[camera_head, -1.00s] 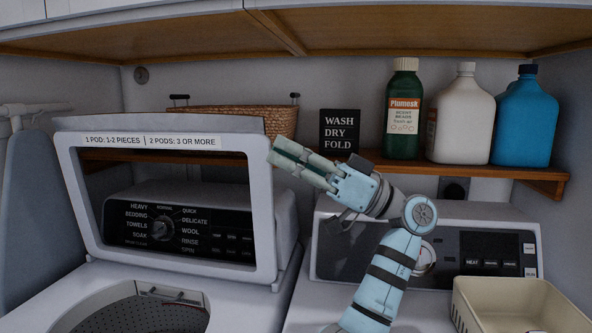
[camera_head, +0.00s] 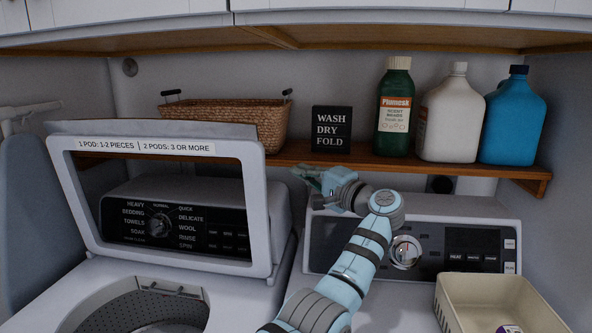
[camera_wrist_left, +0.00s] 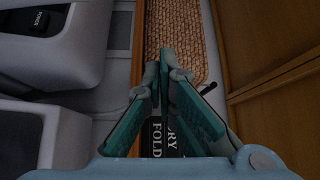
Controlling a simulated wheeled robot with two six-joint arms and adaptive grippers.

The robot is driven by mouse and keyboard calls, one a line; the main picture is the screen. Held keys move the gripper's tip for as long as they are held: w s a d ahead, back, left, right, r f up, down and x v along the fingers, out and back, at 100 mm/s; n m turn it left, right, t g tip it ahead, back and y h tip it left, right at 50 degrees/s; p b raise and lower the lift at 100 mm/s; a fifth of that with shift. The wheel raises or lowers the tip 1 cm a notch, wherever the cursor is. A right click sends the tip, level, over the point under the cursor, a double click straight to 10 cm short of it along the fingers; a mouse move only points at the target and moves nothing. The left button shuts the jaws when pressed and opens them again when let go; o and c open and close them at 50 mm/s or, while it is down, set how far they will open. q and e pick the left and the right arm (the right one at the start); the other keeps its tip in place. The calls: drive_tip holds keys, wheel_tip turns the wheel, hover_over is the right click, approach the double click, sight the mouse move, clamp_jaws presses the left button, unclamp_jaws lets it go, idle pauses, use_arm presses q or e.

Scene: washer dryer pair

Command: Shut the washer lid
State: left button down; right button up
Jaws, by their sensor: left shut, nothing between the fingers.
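The washer lid (camera_head: 259,205) stands open and upright, a white frame with a clear window through which the washer's control panel (camera_head: 170,229) shows. The washer (camera_head: 235,300) is at the left, and its drum opening (camera_head: 140,310) is uncovered. My left gripper (camera_head: 303,172) is to the right of the lid's upper right corner, in front of the back shelf, with a gap between it and the lid in the picture. It is shut and empty; the left wrist view shows its fingertips (camera_wrist_left: 164,60) close together. The lid cannot be made out in the wrist view. My right gripper is not in view.
A shelf (camera_head: 440,166) behind holds a wicker basket (camera_head: 225,118), a black sign (camera_head: 331,129) and several bottles. The dryer (camera_head: 480,247) is at the right with a beige bin (camera_head: 460,315) on top. Cabinets hang overhead.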

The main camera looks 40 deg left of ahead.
use_arm(q)
drive_tip(key=a, duration=0.1)
drive_tip(key=s+a+p, duration=0.1)
drive_tip(key=a, duration=0.1)
drive_tip(key=s+a, duration=0.1)
drive_tip(key=a, duration=0.1)
drive_tip(key=shift+s+a+p, duration=0.1)
drive_tip(key=shift+s+p, duration=0.1)
drive_tip(key=shift+p, duration=0.1)
